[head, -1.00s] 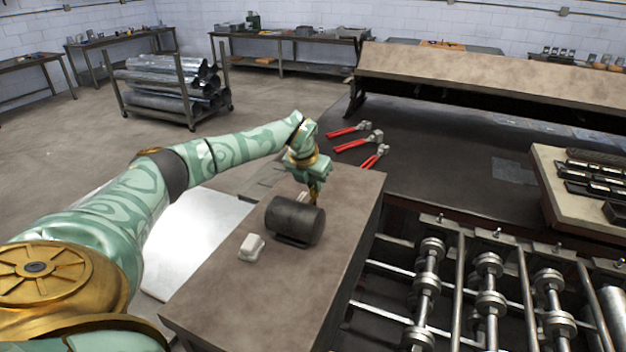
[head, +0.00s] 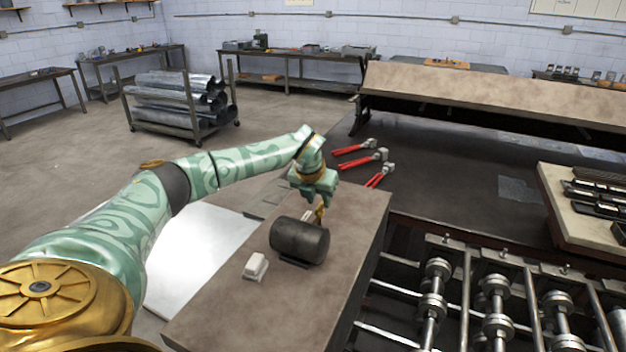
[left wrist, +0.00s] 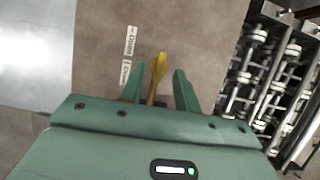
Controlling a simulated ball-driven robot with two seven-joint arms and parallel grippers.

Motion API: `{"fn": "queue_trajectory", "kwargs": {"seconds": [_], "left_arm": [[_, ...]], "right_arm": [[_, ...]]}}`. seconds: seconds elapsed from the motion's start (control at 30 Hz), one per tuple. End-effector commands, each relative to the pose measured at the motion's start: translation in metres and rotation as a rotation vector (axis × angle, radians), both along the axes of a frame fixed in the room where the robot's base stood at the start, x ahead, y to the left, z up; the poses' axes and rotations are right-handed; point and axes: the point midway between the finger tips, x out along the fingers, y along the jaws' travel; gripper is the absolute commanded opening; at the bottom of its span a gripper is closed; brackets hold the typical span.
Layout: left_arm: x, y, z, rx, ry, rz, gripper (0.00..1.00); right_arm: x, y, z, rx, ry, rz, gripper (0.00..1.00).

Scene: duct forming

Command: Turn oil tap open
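The oil tap's yellow lever (left wrist: 158,68) shows in the left wrist view, standing between the two green fingers of my left gripper (left wrist: 160,88). The fingers are apart, with a gap to the right of the lever; the left finger is close to it, and I cannot tell if they touch. Two small white labels (left wrist: 130,40) lie on the brown surface left of the lever. In the head view my left gripper (head: 318,203) points down just behind a dark cylinder (head: 300,241) on the bench, a bit of yellow at its fingertips. My right gripper is out of view.
A white block (head: 255,265) sits on the brown bench (head: 235,315), left of the cylinder. Red-handled tools (head: 362,161) lie on the dark table behind. Metal rollers (head: 435,290) are at the bench's right. The front of the bench is clear.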

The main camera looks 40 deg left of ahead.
Motion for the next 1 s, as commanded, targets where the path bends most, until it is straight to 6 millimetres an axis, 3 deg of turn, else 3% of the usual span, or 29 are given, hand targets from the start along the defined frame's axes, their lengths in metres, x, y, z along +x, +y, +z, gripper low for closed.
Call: {"fn": "queue_trajectory", "kwargs": {"seconds": [0.3,0.5,0.7,1.0], "left_arm": [[-0.031,-0.010,0.079,0.000,-0.003,0.002,0.32],[-0.045,-0.015,0.116,0.001,-0.001,0.001,0.32],[-0.051,-0.017,0.129,0.000,0.002,0.000,0.32],[-0.051,-0.017,0.129,0.000,0.003,0.001,0.32]], "right_arm": [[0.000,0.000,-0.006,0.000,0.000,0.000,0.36],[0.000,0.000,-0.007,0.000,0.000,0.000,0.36],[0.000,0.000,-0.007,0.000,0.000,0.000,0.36],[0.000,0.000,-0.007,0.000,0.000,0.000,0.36]]}}
